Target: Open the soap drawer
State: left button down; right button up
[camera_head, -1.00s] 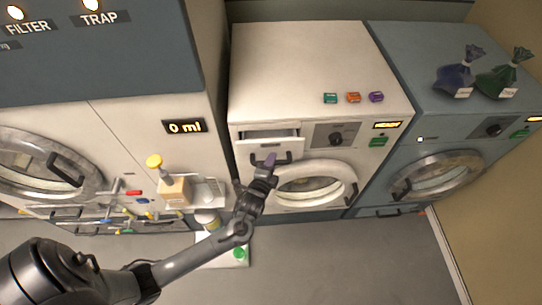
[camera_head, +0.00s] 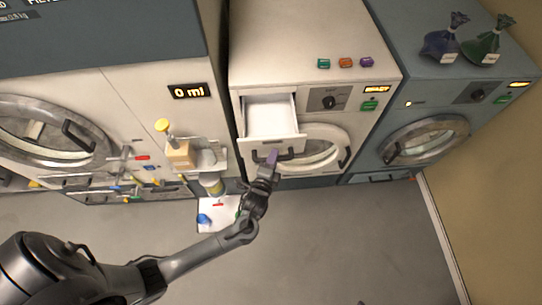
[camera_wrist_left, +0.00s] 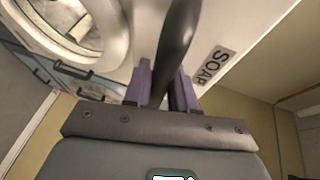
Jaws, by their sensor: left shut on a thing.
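The soap drawer (camera_head: 270,118) of the white washing machine is pulled out, and its pale, empty-looking inside shows in the head view. My left gripper (camera_head: 271,158) is at the drawer's front, shut on the dark drawer handle (camera_head: 285,154). In the left wrist view the handle (camera_wrist_left: 178,40) runs between the purple fingers of the left gripper (camera_wrist_left: 162,88). A "SOAP" label (camera_wrist_left: 213,66) sits on the drawer front beside it. My right gripper is in neither view.
The round washer door (camera_head: 325,150) is right of and below the drawer. Teal, orange and purple packets (camera_head: 346,62) lie on the machine top. A dispenser bottle (camera_head: 180,152) stands on a shelf to the left. Open grey floor (camera_head: 330,240) lies in front.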

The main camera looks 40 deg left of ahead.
pick_arm(q)
jog(key=c, duration=1.3)
grip_release()
jog(key=b+v, duration=0.1)
jog(key=v, duration=0.9)
jog(key=shift+s, duration=0.35)
jog(key=shift+d+r, duration=0.15)
